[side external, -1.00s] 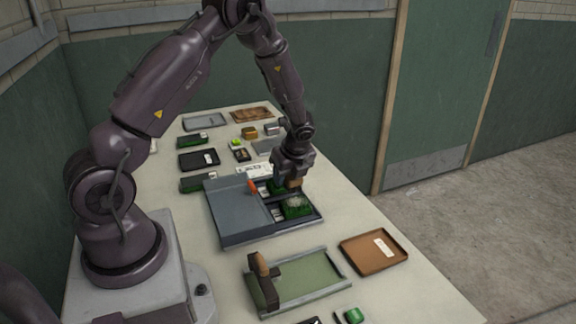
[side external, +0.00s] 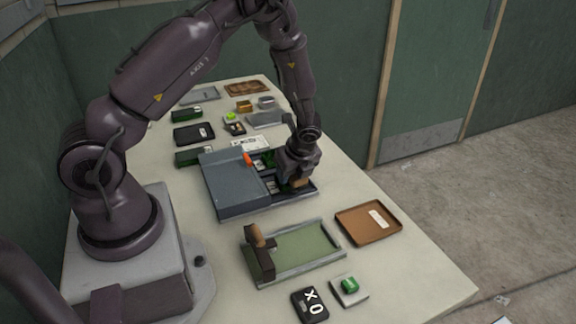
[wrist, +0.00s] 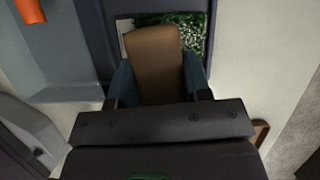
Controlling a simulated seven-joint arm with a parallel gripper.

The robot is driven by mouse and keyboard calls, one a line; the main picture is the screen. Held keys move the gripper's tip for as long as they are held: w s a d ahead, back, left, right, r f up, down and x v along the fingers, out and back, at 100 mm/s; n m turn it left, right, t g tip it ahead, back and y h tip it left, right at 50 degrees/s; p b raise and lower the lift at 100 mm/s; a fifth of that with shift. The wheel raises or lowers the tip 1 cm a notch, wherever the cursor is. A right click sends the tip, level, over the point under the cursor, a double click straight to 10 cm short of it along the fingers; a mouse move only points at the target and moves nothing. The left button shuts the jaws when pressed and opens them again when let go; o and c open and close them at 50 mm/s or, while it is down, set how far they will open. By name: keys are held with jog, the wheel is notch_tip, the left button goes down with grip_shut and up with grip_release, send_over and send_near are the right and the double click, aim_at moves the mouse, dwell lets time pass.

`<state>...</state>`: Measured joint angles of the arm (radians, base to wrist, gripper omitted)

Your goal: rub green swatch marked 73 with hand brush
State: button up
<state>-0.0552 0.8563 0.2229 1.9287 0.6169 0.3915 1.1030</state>
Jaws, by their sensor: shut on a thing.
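My gripper (side external: 293,177) is shut on the hand brush, whose brown handle (wrist: 154,62) stands between the blue fingers in the wrist view. The brush also shows below the gripper in the side view (side external: 300,183). It is over the nearer compartment of the grey case (side external: 232,193). A green, grass-like swatch with pale flecks (wrist: 190,30) lies under the brush and is partly hidden by it. I cannot tell if the bristles touch it. Another green swatch (side external: 268,158) sits in the farther compartment. No number 73 is readable on either.
An orange piece (side external: 248,159) sticks up at the case's edge. Several boxes and trays fill the far end.

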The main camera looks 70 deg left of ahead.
jog(key=shift+w+d, duration=0.25)
jog(key=shift+w+a, duration=0.1)
jog(key=shift+w, duration=0.15)
jog(key=shift+a, duration=3.1)
jog(key=shift+w+d, duration=0.1)
jog(key=shift+w, duration=0.4)
jog(key=shift+d, duration=3)
jog(key=shift+d+r, duration=0.15)
jog(key=shift+r, duration=0.05)
jog(key=shift+s+r, duration=0.1)
jog(key=shift+r, duration=3.8)
